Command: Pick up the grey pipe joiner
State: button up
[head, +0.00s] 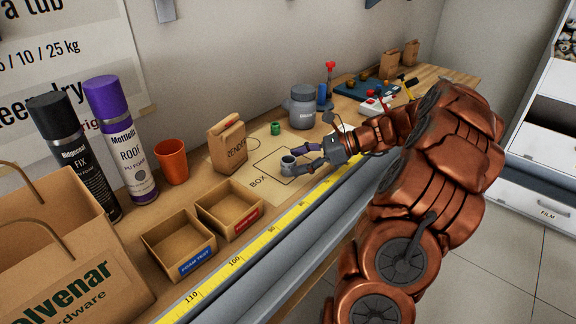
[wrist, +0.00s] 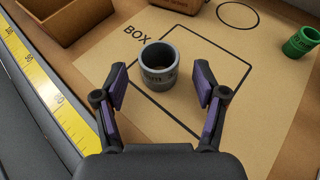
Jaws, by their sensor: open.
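The grey pipe joiner (wrist: 158,72) is a short open cylinder standing upright on a brown paper sheet (wrist: 190,30), over the edge of a drawn square beside the word BOX. In the head view the joiner (head: 288,164) sits just off my fingertips. My gripper (wrist: 161,92) is open, with purple-padded fingers to either side of the joiner's near part in the wrist view. A gap shows between each finger and the joiner. In the head view my gripper (head: 300,158) reaches in from the right, low over the sheet.
A green fitting (head: 275,128) stands farther back on the sheet. Two open cardboard boxes (head: 178,244) are left of the joiner. A yellow tape measure (head: 262,234) runs along the front edge.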

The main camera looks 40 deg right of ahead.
jog(key=shift+x, duration=1.5)
jog(key=c, duration=1.1)
jog(key=shift+o, duration=0.2)
jog(key=shift+r, duration=0.15)
